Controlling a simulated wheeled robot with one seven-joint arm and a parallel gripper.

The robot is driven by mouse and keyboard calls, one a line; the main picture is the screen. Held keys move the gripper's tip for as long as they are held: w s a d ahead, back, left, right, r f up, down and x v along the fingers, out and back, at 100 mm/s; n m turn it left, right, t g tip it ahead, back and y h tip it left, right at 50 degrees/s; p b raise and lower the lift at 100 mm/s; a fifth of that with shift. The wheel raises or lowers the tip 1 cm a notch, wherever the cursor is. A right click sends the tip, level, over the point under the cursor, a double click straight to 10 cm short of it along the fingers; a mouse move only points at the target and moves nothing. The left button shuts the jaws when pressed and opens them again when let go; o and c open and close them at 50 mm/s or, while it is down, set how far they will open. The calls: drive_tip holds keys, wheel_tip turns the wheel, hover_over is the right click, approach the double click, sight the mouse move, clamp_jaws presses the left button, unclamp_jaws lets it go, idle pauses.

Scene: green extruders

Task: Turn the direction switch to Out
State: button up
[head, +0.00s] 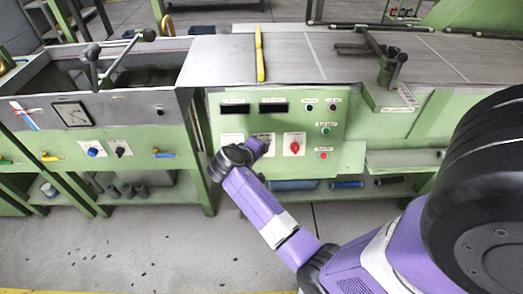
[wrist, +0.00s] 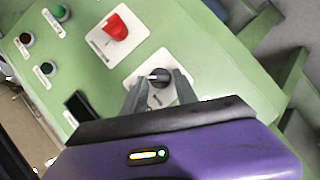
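A black rotary switch (wrist: 158,78) on a white plate sits on the green control panel (head: 220,108). I take it to be the direction switch, but its lettering is too small to read. In the wrist view my gripper (wrist: 158,84) is open, with one grey finger on either side of the black knob. Small gaps seem to show between the fingers and the knob. In the head view my gripper (head: 258,147) is at the panel and hides most of this switch.
A red rotary switch (head: 294,144) is right of the black one in the head view; it also shows in the wrist view (wrist: 116,27). A green button (head: 325,131) and a red button (head: 323,155) are further right. A yellow bar (head: 260,55) lies on the machine top above.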

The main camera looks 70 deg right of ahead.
drive_tip(key=shift+o, duration=1.1)
drive_tip(key=shift+a, duration=0.1)
drive_tip(key=v, duration=0.7)
drive_tip(key=shift+a+r, duration=0.25)
drive_tip(key=shift+w, duration=0.1)
